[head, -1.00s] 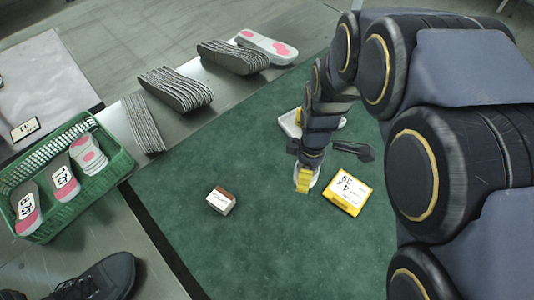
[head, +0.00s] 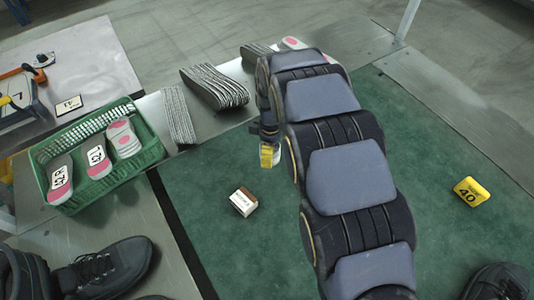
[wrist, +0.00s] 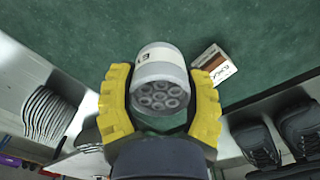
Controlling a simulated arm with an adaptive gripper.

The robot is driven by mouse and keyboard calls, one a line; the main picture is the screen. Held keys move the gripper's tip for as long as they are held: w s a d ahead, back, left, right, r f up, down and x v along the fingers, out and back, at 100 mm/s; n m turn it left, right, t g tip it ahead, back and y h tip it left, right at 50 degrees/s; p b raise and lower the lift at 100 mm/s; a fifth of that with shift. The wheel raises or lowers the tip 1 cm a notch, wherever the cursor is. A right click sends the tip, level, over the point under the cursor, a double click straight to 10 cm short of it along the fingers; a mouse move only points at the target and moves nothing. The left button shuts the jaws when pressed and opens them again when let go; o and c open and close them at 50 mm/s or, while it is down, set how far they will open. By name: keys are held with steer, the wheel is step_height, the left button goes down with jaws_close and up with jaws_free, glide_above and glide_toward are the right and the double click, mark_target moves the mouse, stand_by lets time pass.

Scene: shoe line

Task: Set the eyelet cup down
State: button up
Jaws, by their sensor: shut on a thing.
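The eyelet cup (wrist: 160,82) is a small white cup with a dark mark on its side. Its open end faces the wrist camera and shows several grey rings inside. My gripper (wrist: 160,108) is shut on it, with a yellow finger on each side. In the head view my gripper (head: 269,155) is near the far edge of the green mat (head: 215,240), mostly hidden by my arm. Whether the cup touches the mat cannot be told.
A small white and brown box (head: 243,201) lies on the mat, left of my gripper. Grey insole stacks (head: 215,87) line the metal strip behind. A green basket (head: 150,152) of insoles stands left. A yellow 40 tag (head: 471,191) and dark shoe (head: 497,282) are at right.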

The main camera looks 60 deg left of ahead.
steer(key=a+f, duration=0.1)
steer(key=f, duration=0.1)
steer(key=w+a+f, duration=0.1)
steer(key=a+f, duration=0.1)
steer(key=w+a+f, duration=0.1)
steer(key=f, duration=0.1)
steer(key=shift+a, duration=0.25)
steer(key=shift+f, duration=1.4)
steer(key=shift+f, duration=0.1)
steer(key=o, duration=1.1)
steer(key=shift+s, duration=0.1)
step_height(320, 180, up, 12)
steer(key=shift+r, duration=0.1)
steer(key=shift+d, duration=0.1)
